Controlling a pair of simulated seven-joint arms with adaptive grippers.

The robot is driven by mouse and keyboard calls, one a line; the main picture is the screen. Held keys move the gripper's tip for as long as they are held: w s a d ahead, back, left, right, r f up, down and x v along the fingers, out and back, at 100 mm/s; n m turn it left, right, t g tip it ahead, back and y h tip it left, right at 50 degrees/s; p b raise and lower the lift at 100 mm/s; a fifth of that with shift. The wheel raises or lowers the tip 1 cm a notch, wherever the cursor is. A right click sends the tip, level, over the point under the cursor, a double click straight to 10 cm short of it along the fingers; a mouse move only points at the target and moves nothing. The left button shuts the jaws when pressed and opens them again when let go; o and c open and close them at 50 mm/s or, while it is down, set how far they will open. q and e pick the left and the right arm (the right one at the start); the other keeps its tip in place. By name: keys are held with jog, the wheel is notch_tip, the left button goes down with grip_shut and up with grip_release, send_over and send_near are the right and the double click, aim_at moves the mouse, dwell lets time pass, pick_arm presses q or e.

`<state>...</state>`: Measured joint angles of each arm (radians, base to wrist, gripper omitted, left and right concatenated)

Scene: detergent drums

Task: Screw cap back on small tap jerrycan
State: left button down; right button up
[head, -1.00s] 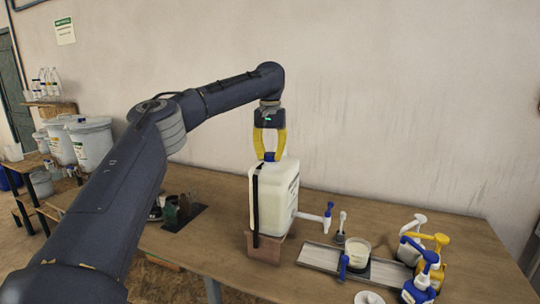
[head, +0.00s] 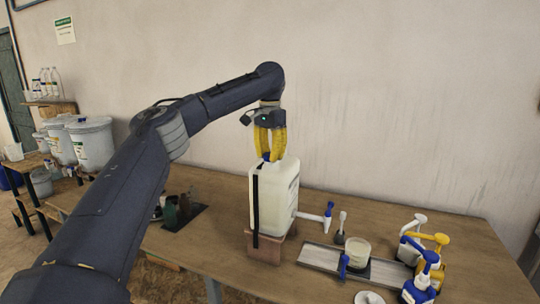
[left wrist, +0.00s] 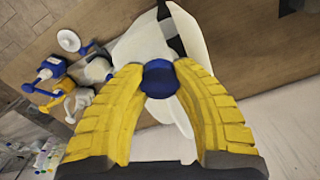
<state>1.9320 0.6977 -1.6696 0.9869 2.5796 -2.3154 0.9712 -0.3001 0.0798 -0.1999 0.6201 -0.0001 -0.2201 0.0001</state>
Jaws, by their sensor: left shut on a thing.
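The small tap jerrycan (head: 276,200) is a white, translucent can standing upright on a brown block, with a black strap down its side and a blue-ended tap low on its right. It also shows in the left wrist view (left wrist: 138,45). The blue cap (head: 267,157) is at the top of the can, and in the left wrist view (left wrist: 160,79) it sits between the yellow fingers. My left gripper (head: 267,153) points down from above and is shut on the cap. Whether the cap's thread is engaged is hidden. My right gripper is not in view.
The brown block (head: 264,248) stands on the wooden table (head: 220,240). A grey tray (head: 318,256) with a cup (head: 357,251) lies to the right. Several pump bottles (head: 425,265) stand at the front right. White drums (head: 92,146) stand at the far left.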

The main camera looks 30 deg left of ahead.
pick_arm(q)
jog(key=m, duration=0.3)
jog(key=shift+f+m, duration=0.1)
jog(key=shift+m, duration=0.2)
jog(key=c, duration=1.3)
grip_release()
jog(key=shift+r, duration=0.2)
jog(key=n, duration=0.3)
jog(key=shift+n, duration=1.4)
